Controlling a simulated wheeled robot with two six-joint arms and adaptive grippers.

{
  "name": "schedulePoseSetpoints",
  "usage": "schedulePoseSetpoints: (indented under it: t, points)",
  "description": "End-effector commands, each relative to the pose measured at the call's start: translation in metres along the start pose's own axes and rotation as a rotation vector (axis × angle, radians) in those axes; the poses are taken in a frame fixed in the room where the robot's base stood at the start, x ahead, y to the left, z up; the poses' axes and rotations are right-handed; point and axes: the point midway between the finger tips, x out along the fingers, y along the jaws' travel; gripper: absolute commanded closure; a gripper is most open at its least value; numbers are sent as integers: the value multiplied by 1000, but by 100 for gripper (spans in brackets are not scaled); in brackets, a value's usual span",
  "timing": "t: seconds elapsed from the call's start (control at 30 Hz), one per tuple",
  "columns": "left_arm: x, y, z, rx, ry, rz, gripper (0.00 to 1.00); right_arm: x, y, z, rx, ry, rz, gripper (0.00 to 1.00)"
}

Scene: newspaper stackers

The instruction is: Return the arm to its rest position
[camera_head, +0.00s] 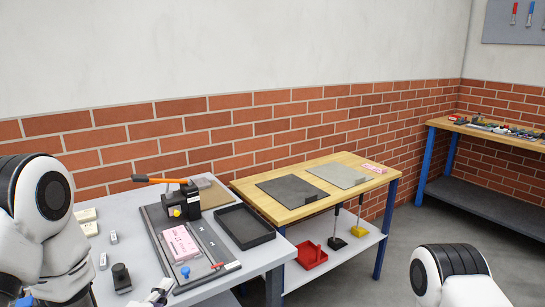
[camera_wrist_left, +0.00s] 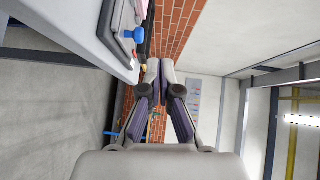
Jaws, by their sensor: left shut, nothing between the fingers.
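My left arm comes in from the left edge of the head view. My left gripper (camera_head: 160,290) shows small at the bottom, by the front edge of the grey table (camera_head: 105,258). In the left wrist view my left gripper (camera_wrist_left: 160,68) has its fingertips together with nothing between them. It is clear of the table, whose edge is at the upper left there. Only a rounded part of my right arm shows at the bottom right of the head view; my right gripper is out of view.
The grey table holds a stapler-like device with an orange handle (camera_head: 160,180), a pink paper stack (camera_head: 181,244), a black tray (camera_head: 244,227) and small blocks. A wooden-topped table (camera_head: 300,205) stands beside it, with a red bin (camera_head: 312,256) below. A workbench (camera_head: 490,133) is far right.

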Motion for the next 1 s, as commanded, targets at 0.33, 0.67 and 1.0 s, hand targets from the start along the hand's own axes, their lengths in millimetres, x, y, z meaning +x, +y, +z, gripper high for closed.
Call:
schedulePoseSetpoints:
  t: [0.33, 0.67, 1.0]
  points:
    - [-24, 89, -4, -19, -5, 190, 100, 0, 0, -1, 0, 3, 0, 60]
    - [-108, 231, -5, -341, -163, 662, 100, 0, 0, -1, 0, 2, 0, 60]
    - [-278, 325, -10, -1239, -1164, 1069, 100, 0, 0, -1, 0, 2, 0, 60]
